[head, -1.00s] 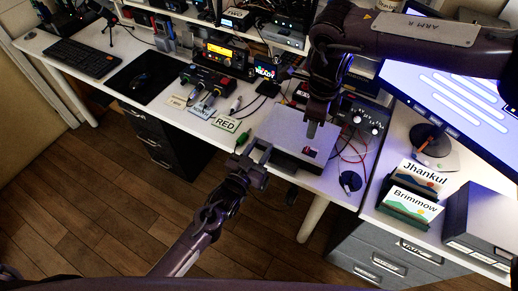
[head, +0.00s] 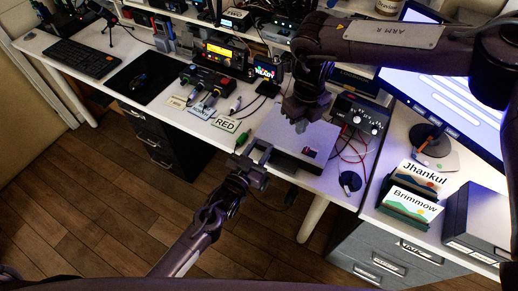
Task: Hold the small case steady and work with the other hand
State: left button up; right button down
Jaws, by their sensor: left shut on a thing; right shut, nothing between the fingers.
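The small case (head: 273,130), a flat silver-grey box, lies on the white desk near its front edge, with a small dark and pink label (head: 309,152) at its right front. My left gripper (head: 254,153) is at the case's front left corner and is shut on it; the exact contact is hard to see.
A black knob box (head: 361,113) with red wires stands right of the case. Card holders (head: 409,204) and a monitor (head: 440,85) are at the right. Floor is free in front.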

aim_at(305, 148)
jog(key=shift+f, duration=2.9)
jog(key=shift+f, duration=0.8)
jog(key=shift+r, duration=0.15)
dwell(0.7)
jog(key=shift+s+d, duration=0.25)
jog(key=shift+d, duration=0.3)
jog(key=shift+s+d, duration=0.25)
jog(key=shift+d, duration=0.3)
dwell(0.8)
jog(key=shift+r, duration=0.1)
notch_tip(305, 148, up, 7)
jog(key=a, duration=0.1)
jog(key=shift+w, duration=0.2)
dwell(0.7)
